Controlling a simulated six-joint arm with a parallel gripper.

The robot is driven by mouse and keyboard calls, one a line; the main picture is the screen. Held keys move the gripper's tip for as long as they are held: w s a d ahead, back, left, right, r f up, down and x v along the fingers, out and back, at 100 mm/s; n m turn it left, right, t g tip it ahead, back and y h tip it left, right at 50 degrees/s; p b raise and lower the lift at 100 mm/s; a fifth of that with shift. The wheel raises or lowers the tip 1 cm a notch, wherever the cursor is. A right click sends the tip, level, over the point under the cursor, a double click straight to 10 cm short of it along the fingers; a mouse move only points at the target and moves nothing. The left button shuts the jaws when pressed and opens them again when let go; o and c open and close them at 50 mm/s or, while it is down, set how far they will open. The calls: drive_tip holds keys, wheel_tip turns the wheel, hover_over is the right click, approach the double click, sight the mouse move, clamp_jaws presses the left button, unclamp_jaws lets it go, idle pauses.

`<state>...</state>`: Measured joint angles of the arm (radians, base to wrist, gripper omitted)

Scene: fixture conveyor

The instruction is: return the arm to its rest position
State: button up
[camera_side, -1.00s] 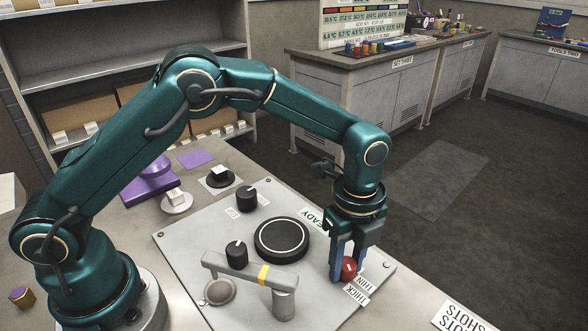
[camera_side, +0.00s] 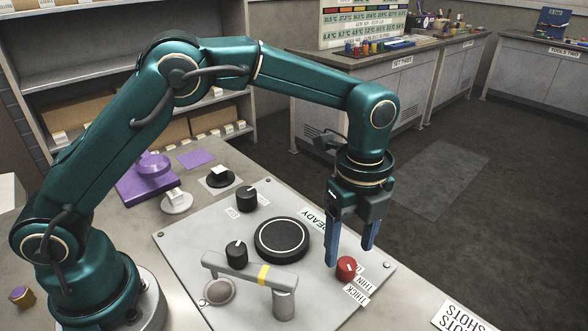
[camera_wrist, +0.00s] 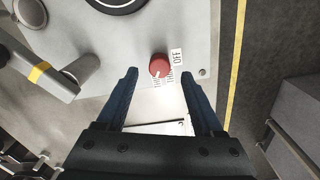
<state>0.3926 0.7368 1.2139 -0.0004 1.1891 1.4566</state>
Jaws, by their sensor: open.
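My gripper (camera_side: 351,252) is open and empty, raised a little above the right corner of the grey panel (camera_side: 190,250). Its two blue fingers point down. The red knob (camera_side: 346,268) with a white pointer line sits on the panel just below the fingers, apart from them. In the wrist view the red knob (camera_wrist: 159,65) lies ahead of and between the open fingertips (camera_wrist: 158,75).
The panel also carries a black round plate (camera_side: 282,240), two black knobs (camera_side: 237,254) (camera_side: 246,199) and a grey spout arm (camera_side: 240,270) with a yellow band. A purple block (camera_side: 148,185) and small white-handled items lie behind. Shelves (camera_side: 120,60) stand at the back; the air above the panel is open.

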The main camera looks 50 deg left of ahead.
drive_tip(key=shift+r, duration=0.3)
drive_tip(key=s+a+r+n+t, duration=0.2)
drive_tip(key=a+r+n, duration=0.15)
drive_tip(key=r, duration=0.35)
drive_tip(key=s+a+r+n+t, duration=0.2)
drive_tip(key=s+a+r+n, duration=0.1)
drive_tip(key=a+r, duration=0.3)
drive_tip(key=s+a+f+n, duration=0.2)
drive_tip(key=s+n, duration=0.3)
drive_tip(key=n, duration=0.2)
drive_tip(key=s+a+f+n+t, duration=0.1)
drive_tip(key=s+a+f+n, duration=0.1)
drive_tip(key=s+n, duration=0.3)
drive_tip(key=n, duration=0.2)
drive_tip(key=shift+s+n+t, duration=0.3)
drive_tip(key=shift+s+n, duration=0.05)
drive_tip(key=shift+s, duration=0.05)
